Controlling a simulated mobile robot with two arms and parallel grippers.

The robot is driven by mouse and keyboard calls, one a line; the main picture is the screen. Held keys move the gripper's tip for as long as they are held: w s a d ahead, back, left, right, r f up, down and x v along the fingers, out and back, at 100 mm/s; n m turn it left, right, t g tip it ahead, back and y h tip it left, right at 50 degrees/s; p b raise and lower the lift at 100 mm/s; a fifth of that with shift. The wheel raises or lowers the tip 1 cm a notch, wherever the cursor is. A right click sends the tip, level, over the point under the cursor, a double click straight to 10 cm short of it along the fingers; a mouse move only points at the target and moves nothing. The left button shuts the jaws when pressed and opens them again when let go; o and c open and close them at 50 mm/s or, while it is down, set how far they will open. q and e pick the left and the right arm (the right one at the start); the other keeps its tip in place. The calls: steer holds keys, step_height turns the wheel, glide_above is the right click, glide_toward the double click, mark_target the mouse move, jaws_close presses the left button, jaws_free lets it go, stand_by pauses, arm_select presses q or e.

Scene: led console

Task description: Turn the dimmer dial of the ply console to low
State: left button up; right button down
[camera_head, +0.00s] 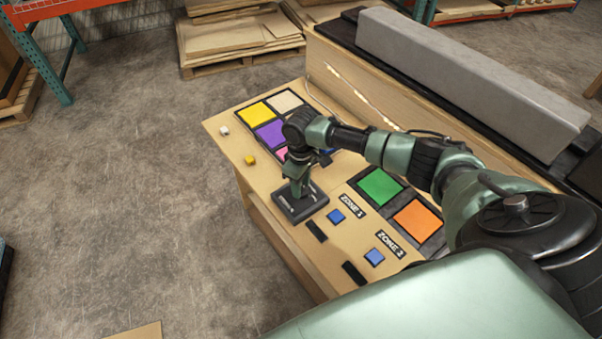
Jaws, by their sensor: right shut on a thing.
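The ply console (222,121) is a light wooden desk with coloured panels. Its dimmer dial sits on a dark square plate (317,203) near the console's front edge. My right gripper (298,191) points down onto this plate and is shut on the dial. The gripper hides the knob, so I cannot tell its setting or see any low mark. My left gripper is not in view.
Green (380,187) and orange (417,219) panels lie right of the dial. Blue buttons (336,216) and dark bars (316,231) lie nearby. A yellow button (250,160) is left. A grey block (470,75) lies behind. The floor (120,200) at left is mostly clear.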

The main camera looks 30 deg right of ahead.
steer(key=shift+r, duration=0.1)
steer(key=shift+w, duration=0.1)
stand_by(0.3)
steer(key=c, duration=1)
jaws_free()
steer(key=shift+o, duration=0.2)
step_height(320, 180, up, 8)
steer(key=b, duration=0.1)
